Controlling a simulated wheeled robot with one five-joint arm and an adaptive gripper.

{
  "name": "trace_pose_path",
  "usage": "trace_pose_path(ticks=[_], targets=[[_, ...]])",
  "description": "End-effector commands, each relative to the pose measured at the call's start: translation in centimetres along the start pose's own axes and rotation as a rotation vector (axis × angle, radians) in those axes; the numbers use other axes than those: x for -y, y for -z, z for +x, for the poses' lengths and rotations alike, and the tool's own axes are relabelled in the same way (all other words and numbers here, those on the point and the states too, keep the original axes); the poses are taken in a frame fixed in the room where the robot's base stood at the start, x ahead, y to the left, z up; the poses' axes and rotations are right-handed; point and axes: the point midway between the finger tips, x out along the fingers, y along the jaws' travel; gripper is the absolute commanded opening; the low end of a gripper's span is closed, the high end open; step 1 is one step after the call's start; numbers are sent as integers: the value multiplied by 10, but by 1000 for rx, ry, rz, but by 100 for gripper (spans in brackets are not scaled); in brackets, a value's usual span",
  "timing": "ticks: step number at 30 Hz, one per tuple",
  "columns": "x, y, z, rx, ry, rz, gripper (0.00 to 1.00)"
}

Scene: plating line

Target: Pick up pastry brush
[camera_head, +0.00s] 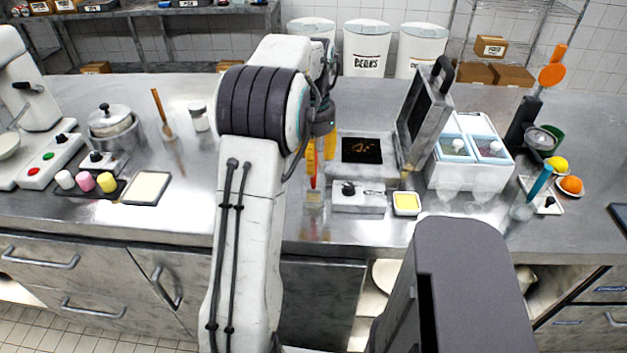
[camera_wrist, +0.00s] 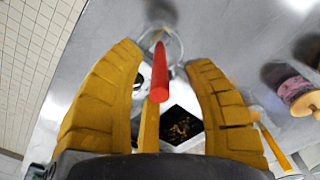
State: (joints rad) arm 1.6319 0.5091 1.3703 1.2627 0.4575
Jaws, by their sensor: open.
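A red-handled utensil, which looks like the pastry brush (camera_head: 313,182), stands in a small clear glass (camera_head: 313,201) on the steel counter, left of the press. Its lower end is hard to make out. In the wrist view its red handle (camera_wrist: 160,74) points towards the camera, and the glass (camera_wrist: 174,43) shows around its far end. My gripper (camera_head: 321,157) is open above the glass, its yellow fingers pointing down. In the wrist view the fingers (camera_wrist: 172,110) spread to either side of the red handle with visible gaps. A yellow strip shows just below the handle; I cannot tell what it is.
An open press (camera_head: 360,199) with dark food on its plate stands close on the right. A small dish with yellow contents (camera_head: 407,203) is beside it. A white two-well container (camera_head: 468,176) stands farther right. The counter left of my arm has some bare room.

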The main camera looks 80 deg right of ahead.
Motion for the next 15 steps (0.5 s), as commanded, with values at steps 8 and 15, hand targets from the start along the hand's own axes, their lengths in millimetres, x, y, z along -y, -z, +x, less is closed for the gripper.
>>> trace_pose_path(ticks=[8, 15], targets=[[-1, -1, 26, 1, 0, 0, 46], [0, 0, 28, 0, 0, 0, 46]])
